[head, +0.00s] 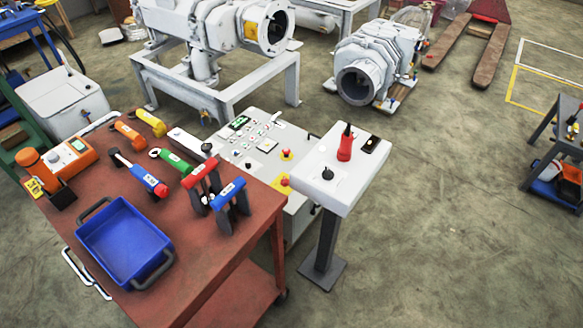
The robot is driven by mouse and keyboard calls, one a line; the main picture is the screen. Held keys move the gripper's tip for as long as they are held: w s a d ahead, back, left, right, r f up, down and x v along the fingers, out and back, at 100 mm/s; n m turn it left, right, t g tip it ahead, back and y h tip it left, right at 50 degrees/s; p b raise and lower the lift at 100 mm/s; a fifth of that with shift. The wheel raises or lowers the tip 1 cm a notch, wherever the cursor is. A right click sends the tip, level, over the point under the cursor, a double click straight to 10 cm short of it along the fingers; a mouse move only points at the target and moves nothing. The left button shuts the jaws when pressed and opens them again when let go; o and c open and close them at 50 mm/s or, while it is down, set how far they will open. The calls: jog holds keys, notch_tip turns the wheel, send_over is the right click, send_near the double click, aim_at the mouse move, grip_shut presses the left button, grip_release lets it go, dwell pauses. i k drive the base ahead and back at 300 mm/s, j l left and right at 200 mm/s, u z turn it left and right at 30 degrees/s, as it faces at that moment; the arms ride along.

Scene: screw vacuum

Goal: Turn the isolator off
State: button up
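No part is legibly marked as the isolator. A red and yellow rotary switch (285,181) sits on the edge of the grey control panel (262,150), partly beside the pedestal box. I cannot tell the switch positions. My gripper is not in view.
A red-brown cart (190,262) at the left front holds a blue tray (122,240), several hand tools and an orange box (70,155). Its right edge lies close to the panel. Vacuum pumps (378,65) stand behind. The floor to the right (450,200) is clear.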

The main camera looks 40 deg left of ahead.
aim_at(284, 182)
jog(key=i+u, duration=0.1)
jog(key=i, duration=0.65)
jog(key=i+l, duration=0.15)
jog(key=i, duration=0.6)
jog(key=i+u, duration=0.25)
jog(key=u, duration=0.15)
jog(key=i+u, duration=0.2)
jog(key=u, duration=0.2)
jog(key=i+l+u, duration=0.1)
jog(key=u, duration=0.3)
jog(key=i+l+u, duration=0.25)
jog(key=u, duration=0.15)
jog(key=i+u, duration=0.15)
jog(key=u, duration=0.25)
jog(key=i+l+u, duration=0.1)
jog(key=u, duration=0.3)
jog(key=i+l+u, duration=0.15)
jog(key=u, duration=0.25)
jog(key=i+l+u, duration=0.1)
jog(key=u, duration=0.3)
jog(key=i+l+u, duration=0.1)
jog(key=l+u, duration=0.15)
jog(key=u, duration=0.15)
jog(key=i+l+u, duration=0.15)
jog(key=u, duration=0.2)
jog(key=i+l+u, duration=0.1)
jog(key=l+u, duration=0.25)
jog(key=i+l+u, duration=0.1)
jog(key=l+u, duration=0.3)
